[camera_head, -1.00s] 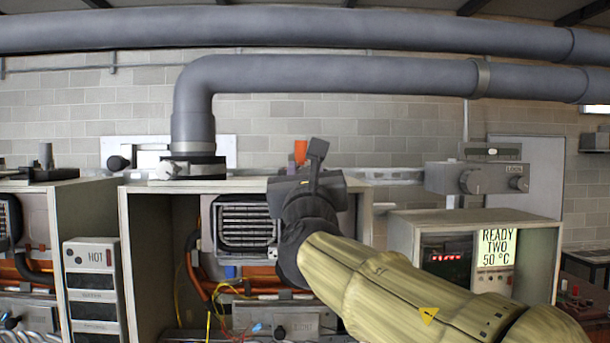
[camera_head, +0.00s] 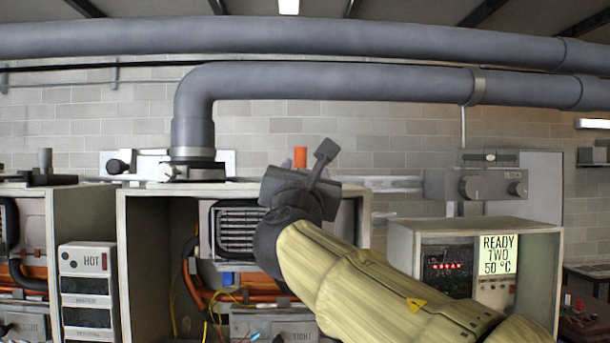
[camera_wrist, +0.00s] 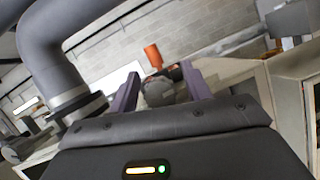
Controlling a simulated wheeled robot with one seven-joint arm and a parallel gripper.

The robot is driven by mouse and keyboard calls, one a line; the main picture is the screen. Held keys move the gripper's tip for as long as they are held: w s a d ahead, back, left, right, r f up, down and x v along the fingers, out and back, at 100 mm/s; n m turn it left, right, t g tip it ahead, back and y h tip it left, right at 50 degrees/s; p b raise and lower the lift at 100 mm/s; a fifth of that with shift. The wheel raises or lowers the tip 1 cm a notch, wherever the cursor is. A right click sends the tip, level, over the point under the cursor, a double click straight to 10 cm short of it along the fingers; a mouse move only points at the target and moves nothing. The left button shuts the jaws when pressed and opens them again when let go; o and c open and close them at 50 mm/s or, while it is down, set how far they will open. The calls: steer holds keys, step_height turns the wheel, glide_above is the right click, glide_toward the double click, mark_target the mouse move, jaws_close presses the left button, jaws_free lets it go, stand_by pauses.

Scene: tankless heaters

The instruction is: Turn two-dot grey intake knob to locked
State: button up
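My gripper (camera_wrist: 160,71) shows two purple fingers spread apart in the wrist view. A grey rounded knob-like part (camera_wrist: 160,92) appears between them, beyond or level with the tips; I cannot tell whether they touch it. No dots on it can be made out. An orange cylinder (camera_wrist: 153,56) stands just above it, and it also shows in the head view (camera_head: 300,156). In the head view my gripper (camera_head: 297,186) points away over the middle heater's top, and its body hides what lies in front of the fingers.
A thick grey pipe (camera_head: 193,125) drops onto the middle heater cabinet (camera_head: 127,255) at left. A black knob (camera_head: 117,167) is at left.

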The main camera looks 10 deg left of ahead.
steer(key=shift+s+f+b, duration=0.35)
steer(key=shift+s+b, duration=0.15)
steer(key=b+v, duration=0.8)
steer(key=v, duration=0.8)
steer(key=shift+s+r, duration=0.2)
